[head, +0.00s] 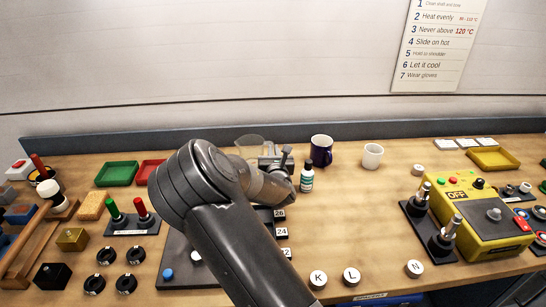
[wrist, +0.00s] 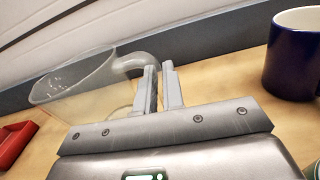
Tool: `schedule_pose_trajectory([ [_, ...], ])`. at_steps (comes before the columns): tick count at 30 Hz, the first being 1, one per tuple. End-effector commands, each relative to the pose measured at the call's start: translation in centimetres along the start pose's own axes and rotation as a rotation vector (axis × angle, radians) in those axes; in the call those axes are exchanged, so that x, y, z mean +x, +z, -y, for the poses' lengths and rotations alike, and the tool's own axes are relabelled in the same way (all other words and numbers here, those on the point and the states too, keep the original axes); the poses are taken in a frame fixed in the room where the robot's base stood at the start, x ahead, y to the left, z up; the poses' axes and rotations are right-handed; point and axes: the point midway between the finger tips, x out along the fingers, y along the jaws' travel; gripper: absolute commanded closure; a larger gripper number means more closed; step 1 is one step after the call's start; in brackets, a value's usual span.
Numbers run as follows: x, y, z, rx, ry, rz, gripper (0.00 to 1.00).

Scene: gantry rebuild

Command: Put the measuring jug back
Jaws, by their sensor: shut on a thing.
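The measuring jug (wrist: 75,95) is clear and stands at the left of the wrist view, its handle (wrist: 138,61) towards my gripper. In the head view the jug (head: 250,142) shows only in part behind my arm, near the back of the bench. My gripper (wrist: 161,85) is shut on the jug's handle, with the fingers close together. In the head view my gripper (head: 277,160) is partly hidden by my wrist. I cannot tell whether the jug's base touches the bench.
A dark blue mug (head: 321,151) and a small bottle (head: 307,177) stand just right of my gripper. A white cup (head: 372,156) is further right. Red (head: 150,171) and green (head: 117,174) trays lie to the left. The back upstand (head: 400,128) runs close behind.

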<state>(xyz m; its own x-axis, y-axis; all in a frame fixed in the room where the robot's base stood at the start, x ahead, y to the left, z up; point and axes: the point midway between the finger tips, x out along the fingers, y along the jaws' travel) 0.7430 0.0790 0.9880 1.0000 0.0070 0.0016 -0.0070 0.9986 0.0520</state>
Motion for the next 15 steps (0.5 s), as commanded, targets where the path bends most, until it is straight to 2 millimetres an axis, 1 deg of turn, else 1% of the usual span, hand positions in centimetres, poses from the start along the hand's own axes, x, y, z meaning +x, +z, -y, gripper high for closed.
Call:
schedule_pose_trajectory([
  [1,0.0,-0.8,0.1,-0.001,-0.002,0.0,1.0],
  [4,0.0,-1.9,0.2,-0.001,-0.001,0.0,1.0],
  [14,0.0,-2.2,0.1,0.0,0.0,0.001,1.0],
  [15,0.0,-2.3,0.1,0.0,0.0,0.001,0.91],
])
